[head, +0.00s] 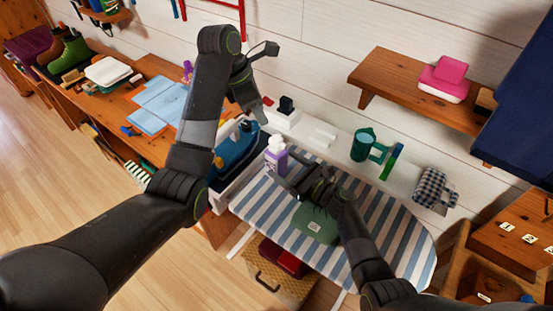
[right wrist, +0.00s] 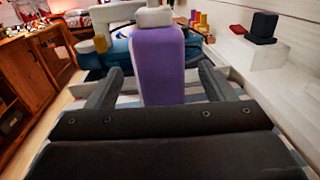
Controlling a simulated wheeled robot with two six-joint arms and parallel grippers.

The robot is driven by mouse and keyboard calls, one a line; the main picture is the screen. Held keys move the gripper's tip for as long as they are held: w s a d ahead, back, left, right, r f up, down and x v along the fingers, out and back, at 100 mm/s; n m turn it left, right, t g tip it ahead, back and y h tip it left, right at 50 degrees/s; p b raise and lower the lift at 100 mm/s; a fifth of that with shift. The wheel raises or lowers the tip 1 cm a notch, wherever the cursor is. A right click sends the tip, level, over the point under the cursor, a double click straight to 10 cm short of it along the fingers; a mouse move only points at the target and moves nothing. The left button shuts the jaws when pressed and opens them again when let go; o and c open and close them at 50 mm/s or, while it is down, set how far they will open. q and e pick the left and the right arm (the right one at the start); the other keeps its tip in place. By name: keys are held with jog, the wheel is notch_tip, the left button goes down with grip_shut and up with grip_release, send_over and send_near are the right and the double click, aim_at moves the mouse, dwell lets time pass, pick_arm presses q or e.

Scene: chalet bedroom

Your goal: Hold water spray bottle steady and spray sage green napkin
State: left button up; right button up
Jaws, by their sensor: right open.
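The water spray bottle (head: 276,156), purple with a white top, stands upright at the far left part of the striped ironing board (head: 386,245). My right gripper (head: 283,178) is beside it, low over the board. In the right wrist view, the bottle (right wrist: 158,65) is between the open fingers of that gripper (right wrist: 160,85), with a gap on both sides. The sage green napkin (head: 315,225) lies folded on the board, just left of my right forearm. My left gripper (head: 264,78) is open and empty, raised above and behind the bottle.
A blue iron (head: 236,146) is at the board's left end. A wooden shelf (head: 411,86) juts from the wall. A woven basket (head: 282,278) is below the board.

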aim_at(283, 165)
jog(key=shift+x, duration=2.05)
jog(key=c, duration=1.2)
pick_arm(q)
jog(key=shift+c, duration=0.6)
pick_arm(e)
jog(key=shift+c, duration=0.5)
pick_arm(q)
grip_shut()
